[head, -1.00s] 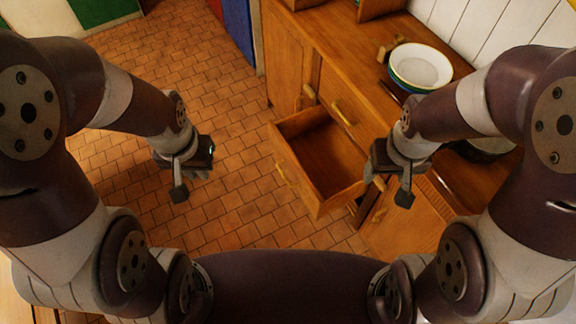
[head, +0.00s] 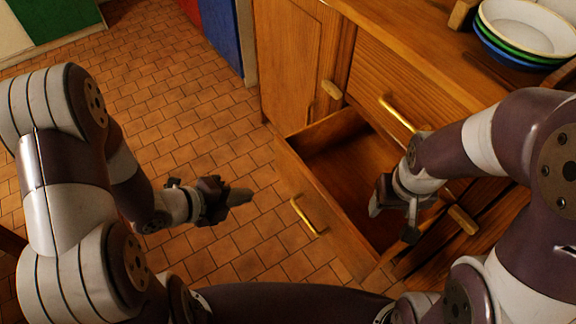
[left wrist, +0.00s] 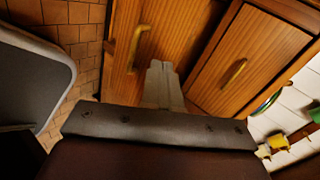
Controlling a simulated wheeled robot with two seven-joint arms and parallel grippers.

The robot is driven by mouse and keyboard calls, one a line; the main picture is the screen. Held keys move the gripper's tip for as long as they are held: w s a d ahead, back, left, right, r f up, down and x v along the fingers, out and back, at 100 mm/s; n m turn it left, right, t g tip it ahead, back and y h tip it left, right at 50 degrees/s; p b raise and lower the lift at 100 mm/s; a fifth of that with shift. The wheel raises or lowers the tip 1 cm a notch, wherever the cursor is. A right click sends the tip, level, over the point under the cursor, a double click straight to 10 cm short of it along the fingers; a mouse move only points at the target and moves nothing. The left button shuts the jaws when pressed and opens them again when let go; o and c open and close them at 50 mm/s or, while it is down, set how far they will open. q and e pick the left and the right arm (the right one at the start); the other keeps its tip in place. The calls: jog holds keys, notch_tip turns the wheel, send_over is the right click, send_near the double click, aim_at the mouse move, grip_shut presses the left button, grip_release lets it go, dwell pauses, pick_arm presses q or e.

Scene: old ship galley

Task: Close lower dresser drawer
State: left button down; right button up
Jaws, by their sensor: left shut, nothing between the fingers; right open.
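The lower dresser drawer (head: 318,212) is pulled out of the wooden dresser and looks empty inside. Its front carries a brass handle (head: 306,217). My left gripper (head: 240,197) is shut and empty over the floor, to the left of the drawer front and apart from it. In the left wrist view its shut fingers (left wrist: 161,85) point toward wooden fronts with brass handles. My right gripper (head: 392,212) is open and hangs over the right part of the open drawer; whether it touches the drawer is unclear.
An upper drawer with a brass handle (head: 398,114) is shut above the open one. Stacked bowls (head: 525,35) stand on the dresser top. A cupboard door (head: 291,62) is shut at the left. The tiled floor (head: 190,105) left of the drawer is clear.

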pick_arm(q)
jog(key=d+r+m, duration=0.1)
jog(key=r, duration=0.1)
jog(key=m+b, duration=0.1)
jog(key=b, duration=0.3)
send_near(305, 177)
jog(key=shift+h, duration=0.4)
jog(key=w+d+f, duration=0.1)
jog(key=f, duration=0.1)
jog(key=w+d+f, duration=0.1)
jog(key=f, duration=0.1)
jog(key=shift+w+d, duration=0.1)
jog(key=shift+d, duration=0.3)
jog(key=shift+w+d+r, duration=0.15)
jog(key=shift+w+d, duration=0.35)
jog(key=shift+d, duration=0.1)
pick_arm(e)
jog(key=shift+s+d+f, duration=0.1)
jog(key=shift+s+f, duration=0.1)
jog(key=shift+f, duration=0.85)
jog(key=shift+s+d+f, duration=0.1)
jog(key=shift+s+f, duration=0.1)
jog(key=shift+f, duration=0.8)
